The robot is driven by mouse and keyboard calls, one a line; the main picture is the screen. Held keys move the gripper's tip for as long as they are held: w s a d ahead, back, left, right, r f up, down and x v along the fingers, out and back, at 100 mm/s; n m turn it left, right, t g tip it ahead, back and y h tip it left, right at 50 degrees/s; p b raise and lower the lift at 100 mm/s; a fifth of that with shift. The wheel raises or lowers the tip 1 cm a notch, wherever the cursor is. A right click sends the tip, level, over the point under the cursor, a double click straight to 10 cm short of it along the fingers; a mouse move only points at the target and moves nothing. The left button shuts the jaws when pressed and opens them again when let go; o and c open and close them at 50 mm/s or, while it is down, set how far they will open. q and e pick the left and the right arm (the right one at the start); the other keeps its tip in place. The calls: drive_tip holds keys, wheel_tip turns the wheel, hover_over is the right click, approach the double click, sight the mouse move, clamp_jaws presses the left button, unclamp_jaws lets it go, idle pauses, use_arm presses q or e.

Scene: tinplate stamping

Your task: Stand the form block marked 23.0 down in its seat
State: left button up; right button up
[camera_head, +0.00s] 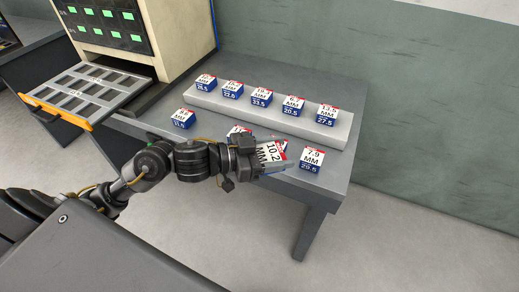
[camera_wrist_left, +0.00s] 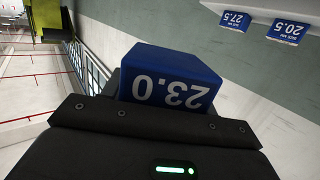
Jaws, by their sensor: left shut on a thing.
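My left gripper (camera_head: 258,158) is shut on the form block marked 23.0 (camera_wrist_left: 172,80). In the left wrist view the block's blue face shows, with its number upside down. In the head view the held block (camera_head: 272,152) shows a tilted white face reading 10.2 MM, over the front part of the table. Whether it touches the table I cannot tell. Its seat cannot be told for certain. My right gripper is not in view.
A raised grey ledge (camera_head: 215,103) at the table's back bears several blocks in a row. Loose blocks stand at the left (camera_head: 183,118) and right (camera_head: 312,158) of the grey table (camera_head: 337,172); another is partly hidden behind my gripper. An open compartment drawer (camera_head: 90,88) juts out at left.

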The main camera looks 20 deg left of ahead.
use_arm(q)
drive_tip(key=d+r+m+g+h, duration=0.3)
drive_tip(key=d+r+m+g, duration=0.15)
drive_tip(key=d, duration=0.25)
drive_tip(key=w+d+f+m+g, duration=0.1)
drive_tip(key=w+f+m+g, duration=0.2)
drive_tip(key=g, duration=1)
drive_tip(key=shift+d+f+m+y, duration=0.3)
drive_tip(key=shift+f+m, duration=1.25)
drive_tip(key=shift+m, duration=1.3)
drive_tip(key=shift+w+a, duration=0.1)
